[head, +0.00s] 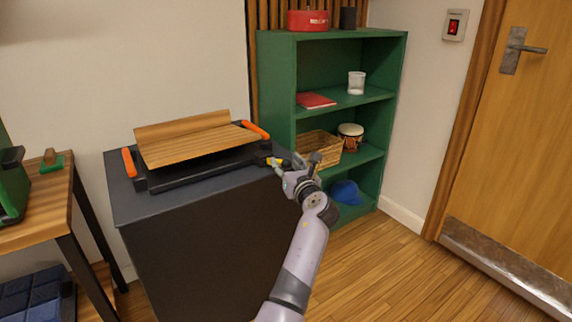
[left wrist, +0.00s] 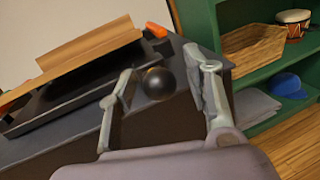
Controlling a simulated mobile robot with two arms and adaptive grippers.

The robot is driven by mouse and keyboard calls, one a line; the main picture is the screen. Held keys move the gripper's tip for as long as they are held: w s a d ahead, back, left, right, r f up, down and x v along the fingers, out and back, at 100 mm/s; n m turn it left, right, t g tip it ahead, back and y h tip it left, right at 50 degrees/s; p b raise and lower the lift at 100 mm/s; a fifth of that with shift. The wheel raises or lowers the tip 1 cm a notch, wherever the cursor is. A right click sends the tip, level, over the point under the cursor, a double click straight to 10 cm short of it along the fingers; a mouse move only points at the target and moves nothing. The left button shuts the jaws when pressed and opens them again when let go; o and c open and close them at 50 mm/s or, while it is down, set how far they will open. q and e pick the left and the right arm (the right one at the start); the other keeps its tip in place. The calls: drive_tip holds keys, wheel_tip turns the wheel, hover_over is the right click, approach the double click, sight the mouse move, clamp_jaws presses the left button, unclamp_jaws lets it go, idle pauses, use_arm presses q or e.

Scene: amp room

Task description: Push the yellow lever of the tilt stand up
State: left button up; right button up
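The tilt stand (head: 205,170) is a black frame with orange handles and a hinged wooden board (head: 190,140), on a dark cabinet. Its yellow lever (head: 274,161) shows as a small yellow piece at the stand's right front corner. My left gripper (head: 288,166) is right beside it, partly covering that corner. In the left wrist view, my left gripper (left wrist: 160,65) is open. A black ball (left wrist: 157,84) shows between its fingers, seemingly a knob at the stand's corner; whether a finger touches it I cannot tell. My right gripper is out of view.
The dark cabinet (head: 190,210) stands under the stand. A green shelf (head: 345,107) with a basket, drum and blue cap (head: 346,191) stands close to the right. A wooden table (head: 45,212) is at the left. The floor in front of the door is clear.

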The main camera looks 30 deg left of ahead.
use_arm(q)
clamp_jaws()
idle(0.4)
